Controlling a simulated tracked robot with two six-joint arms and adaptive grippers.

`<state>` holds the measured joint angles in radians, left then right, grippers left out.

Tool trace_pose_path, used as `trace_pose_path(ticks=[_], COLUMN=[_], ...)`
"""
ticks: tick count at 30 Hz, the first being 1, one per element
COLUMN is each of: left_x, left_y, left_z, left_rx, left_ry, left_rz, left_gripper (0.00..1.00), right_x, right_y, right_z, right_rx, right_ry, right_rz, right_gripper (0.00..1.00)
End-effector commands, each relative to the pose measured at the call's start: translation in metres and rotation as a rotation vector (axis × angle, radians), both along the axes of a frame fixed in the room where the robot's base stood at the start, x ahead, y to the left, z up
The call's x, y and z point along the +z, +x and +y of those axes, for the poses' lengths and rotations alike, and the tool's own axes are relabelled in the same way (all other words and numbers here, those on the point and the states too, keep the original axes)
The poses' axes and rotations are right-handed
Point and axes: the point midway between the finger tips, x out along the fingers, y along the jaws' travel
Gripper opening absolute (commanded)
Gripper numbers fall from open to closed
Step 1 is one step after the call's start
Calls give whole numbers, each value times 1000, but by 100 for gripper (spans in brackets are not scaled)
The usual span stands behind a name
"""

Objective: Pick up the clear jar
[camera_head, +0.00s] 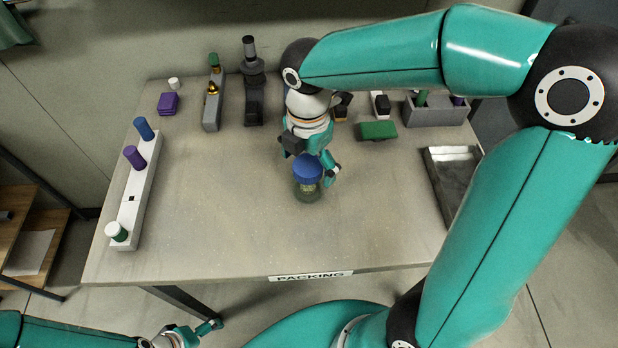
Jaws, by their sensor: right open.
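The clear jar (307,191) stands upright near the middle of the table, with a blue lid (307,168) on top and something greenish inside. My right gripper (318,165) is open and right at the jar's lid, with one finger showing on the lid's right side. The view does not show clearly whether the fingers touch the jar. My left gripper (205,332) is low at the bottom left, off the table's front edge and far from the jar; its finger opening is too small to judge.
A white rack (134,200) with blue, purple and green-white capped vials stands at the left. A microscope (252,85), a purple box (168,103), a green block (378,130) and a grey bin (434,115) line the back. A metal tray (447,190) lies right. The front table area is clear.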

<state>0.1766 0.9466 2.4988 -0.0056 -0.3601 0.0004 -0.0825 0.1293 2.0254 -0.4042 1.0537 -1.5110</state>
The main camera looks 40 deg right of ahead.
Motion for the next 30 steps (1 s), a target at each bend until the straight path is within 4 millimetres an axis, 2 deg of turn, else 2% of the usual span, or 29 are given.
trace_pose_path(ticks=[3, 6, 14, 26, 30], left_x=[-1, -1, -1, -1, -1], left_y=[0, 0, 0, 0, 0], left_z=[0, 0, 0, 0, 0], left_rx=[0, 0, 0, 0, 0], left_ry=[0, 0, 0, 0, 0], left_rz=[0, 0, 0, 0, 0], left_gripper=[89, 89, 89, 89, 89], right_x=[-18, -26, -28, -28, -28], right_y=[-2, -1, -1, -1, -1], right_z=[1, 1, 1, 2, 2], right_rx=[-1, -1, -1, 0, 0], right_ry=[0, 1, 1, 1, 1], right_rz=[4, 2, 0, 0, -1], right_gripper=[96, 96, 96, 29, 28])
